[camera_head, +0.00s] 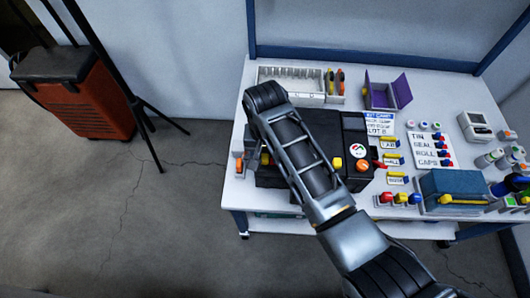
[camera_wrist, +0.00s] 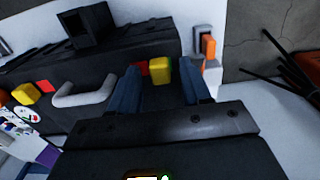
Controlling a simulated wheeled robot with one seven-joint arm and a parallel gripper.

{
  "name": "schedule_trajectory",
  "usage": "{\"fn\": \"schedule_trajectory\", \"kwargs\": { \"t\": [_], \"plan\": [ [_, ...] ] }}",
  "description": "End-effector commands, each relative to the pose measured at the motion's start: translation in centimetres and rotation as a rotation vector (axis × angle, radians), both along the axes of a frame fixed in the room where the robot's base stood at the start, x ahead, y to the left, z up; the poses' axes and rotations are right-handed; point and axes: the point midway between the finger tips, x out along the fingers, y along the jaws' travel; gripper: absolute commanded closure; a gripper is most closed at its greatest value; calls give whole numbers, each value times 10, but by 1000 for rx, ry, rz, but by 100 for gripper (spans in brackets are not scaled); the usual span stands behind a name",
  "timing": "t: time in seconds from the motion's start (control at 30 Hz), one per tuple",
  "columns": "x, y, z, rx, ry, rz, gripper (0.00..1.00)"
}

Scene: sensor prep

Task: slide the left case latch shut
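The black case (camera_wrist: 130,45) lies on the bench, with its grey handle (camera_wrist: 85,96) facing the wrist camera. The left case latch (camera_wrist: 161,70) is a yellow block with a red piece beside it, toward the handle. My gripper (camera_wrist: 161,82) is open, its two blue-grey fingers on either side of this latch, with gaps showing between fingers and block. Whether the fingertips touch the case is unclear. The other latch (camera_wrist: 26,94), also yellow with red, is past the handle.
An orange-and-grey item (camera_wrist: 208,46) stands close beside the case's end near my gripper. A round dial (camera_head: 357,150) and orange knob (camera_head: 362,165) sit right of my arm. A blue box (camera_head: 455,185) and small coloured parts crowd the bench's right side.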

Motion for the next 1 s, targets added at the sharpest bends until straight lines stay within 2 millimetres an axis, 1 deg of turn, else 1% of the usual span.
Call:
{"fn": "schedule_trajectory", "kwargs": {
  "t": [0.03,0.07,0.47,0.87,1.0],
  "plan": [
    [0,0,0,0,0,0,58],
    [0,0,0,0,0,0,61],
    [0,0,0,0,0,0,99],
    [0,0,0,0,0,0,100],
    [0,-6,3,0,1,-1,100]
  ]
}}
